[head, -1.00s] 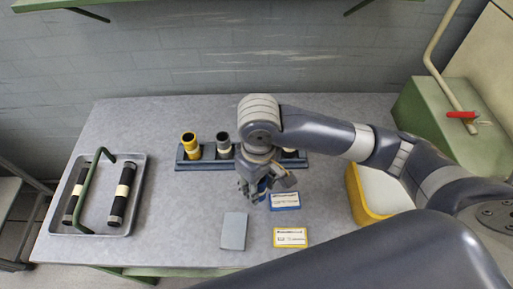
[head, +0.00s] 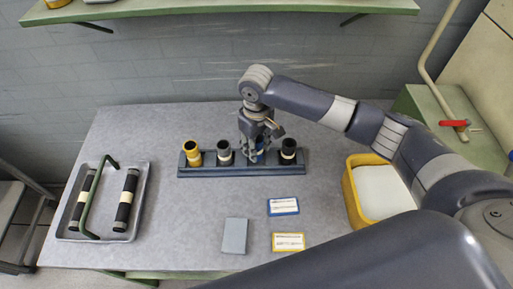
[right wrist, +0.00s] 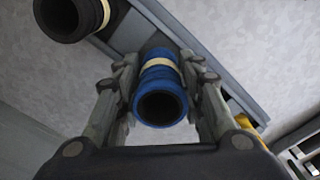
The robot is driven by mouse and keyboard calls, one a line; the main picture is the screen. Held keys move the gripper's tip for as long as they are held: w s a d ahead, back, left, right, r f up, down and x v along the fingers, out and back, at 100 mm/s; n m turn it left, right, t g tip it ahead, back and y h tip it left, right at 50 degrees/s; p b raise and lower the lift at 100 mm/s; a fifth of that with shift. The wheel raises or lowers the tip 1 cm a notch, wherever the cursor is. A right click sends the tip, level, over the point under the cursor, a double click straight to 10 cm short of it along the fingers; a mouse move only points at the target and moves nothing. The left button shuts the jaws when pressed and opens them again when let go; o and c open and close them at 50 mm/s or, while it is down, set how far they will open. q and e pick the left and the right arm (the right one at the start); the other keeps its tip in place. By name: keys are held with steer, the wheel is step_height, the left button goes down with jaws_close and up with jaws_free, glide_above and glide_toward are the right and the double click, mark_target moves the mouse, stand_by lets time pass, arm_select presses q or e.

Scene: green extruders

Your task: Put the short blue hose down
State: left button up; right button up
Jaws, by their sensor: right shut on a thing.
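The short blue hose (right wrist: 160,90) has a cream band and an open dark end. In the right wrist view it sits between the two fingers of my right gripper (right wrist: 160,75), which is shut on it. In the head view my right gripper (head: 257,150) is at the dark rack (head: 240,171), between the grey hose (head: 224,150) and the black hose (head: 288,149). Only a little blue of the short hose shows there. I cannot tell whether its lower end is seated in the rack. My left gripper is not in view.
A yellow hose (head: 192,151) stands at the rack's left end. A metal tray (head: 101,229) with two black hoses and a green handle lies left. A blue-edged card (head: 283,206), a yellow-edged card (head: 288,241) and a grey block (head: 234,236) lie in front. A yellow bin (head: 353,197) stands right.

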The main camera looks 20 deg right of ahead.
steer(key=shift+f, duration=1.1)
steer(key=shift+f, duration=0.1)
steer(key=o, duration=1.1)
step_height(320, 180, up, 12)
steer(key=shift+r+b, duration=0.15)
steer(key=shift+b, duration=0.95)
steer(key=shift+s, duration=0.1)
